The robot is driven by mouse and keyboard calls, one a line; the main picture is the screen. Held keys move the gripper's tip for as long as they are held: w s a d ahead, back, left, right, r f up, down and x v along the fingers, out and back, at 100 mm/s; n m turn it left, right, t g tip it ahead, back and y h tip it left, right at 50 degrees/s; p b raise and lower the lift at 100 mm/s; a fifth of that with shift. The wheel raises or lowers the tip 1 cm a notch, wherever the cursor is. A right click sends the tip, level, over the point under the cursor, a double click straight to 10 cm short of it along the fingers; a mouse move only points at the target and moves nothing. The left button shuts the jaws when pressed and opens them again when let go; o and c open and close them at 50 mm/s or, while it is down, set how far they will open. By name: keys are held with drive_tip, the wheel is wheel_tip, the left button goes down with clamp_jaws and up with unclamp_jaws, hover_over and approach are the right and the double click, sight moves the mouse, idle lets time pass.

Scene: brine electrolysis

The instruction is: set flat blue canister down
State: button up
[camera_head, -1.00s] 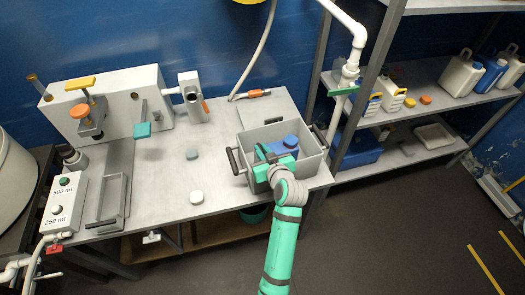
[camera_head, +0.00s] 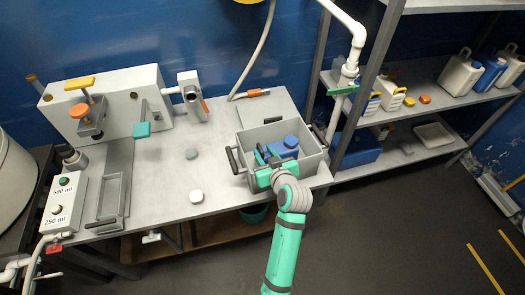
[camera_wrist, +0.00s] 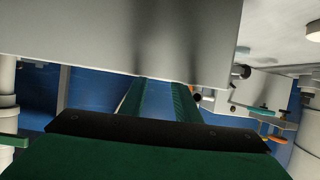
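The flat blue canister (camera_head: 286,147) is inside the grey bin (camera_head: 314,160) at the right end of the bench. Its lower part is hidden by the bin and my gripper. My gripper (camera_head: 266,158) reaches over the near side of the bin, just left of and in front of the canister. In the wrist view its two green fingers (camera_wrist: 160,97) stand apart with a gap between them. Blue shows through the gap, and I cannot tell whether it is canister or wall. A grey surface hides the fingertips there.
A grey block (camera_head: 192,154) and a white block (camera_head: 196,197) lie on the bench left of the bin. The bin's black handle (camera_head: 235,160) sticks out on the left. A white pipe (camera_head: 346,80) and shelf post stand close behind right. The bench middle is mostly clear.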

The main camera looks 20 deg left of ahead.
drive_tip(key=v, duration=0.9)
drive_tip(key=s+d+f+m+t+h, duration=0.1)
drive_tip(key=s+d+f+m+h, duration=0.2)
drive_tip(key=s+d+f, duration=0.3)
drive_tip(key=s+d+f+m+t+h, duration=0.25)
drive_tip(key=s+f, duration=0.25)
drive_tip(key=s, duration=0.4)
drive_tip(key=s+d+r+m+h, duration=0.1)
drive_tip(key=s+d+r, duration=0.1)
drive_tip(key=s, duration=0.8)
drive_tip(key=s+d+r+m+t+h, duration=0.1)
drive_tip(key=s+d+r+h, duration=0.1)
drive_tip(key=s, duration=0.8)
drive_tip(key=shift+d+r, duration=0.3)
drive_tip(key=shift+r, duration=0.25)
drive_tip(key=shift+s+m, duration=0.15)
drive_tip(key=shift+m, duration=0.1)
